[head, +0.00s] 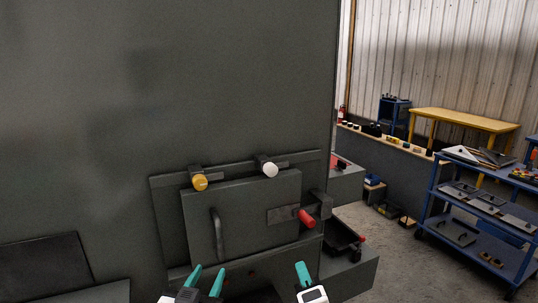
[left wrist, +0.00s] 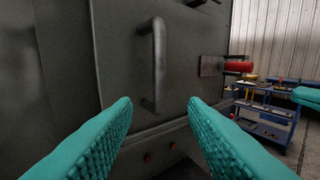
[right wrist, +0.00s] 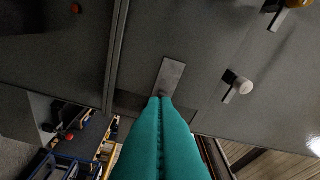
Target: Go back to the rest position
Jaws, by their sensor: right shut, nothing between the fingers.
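My left gripper (head: 206,278) is open and empty at the bottom of the head view, below the door handle (head: 217,235). In the left wrist view its teal fingers (left wrist: 160,104) stand apart, with the handle (left wrist: 157,65) beyond them and no contact visible. My right gripper (head: 303,270) is shut and empty, below the red-gripped latch (head: 305,218). In the right wrist view its fingers (right wrist: 160,98) are together, pointing at the dark door front; they hide the red grip there. The enclosure door (head: 245,200) looks closed.
A yellow knob (head: 200,181) and a white knob (head: 270,170) sit along the door's top edge. A dark tray (head: 345,240) juts out right of the door. A blue cart (head: 480,215) and yellow table (head: 465,120) stand farther right, with open floor between.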

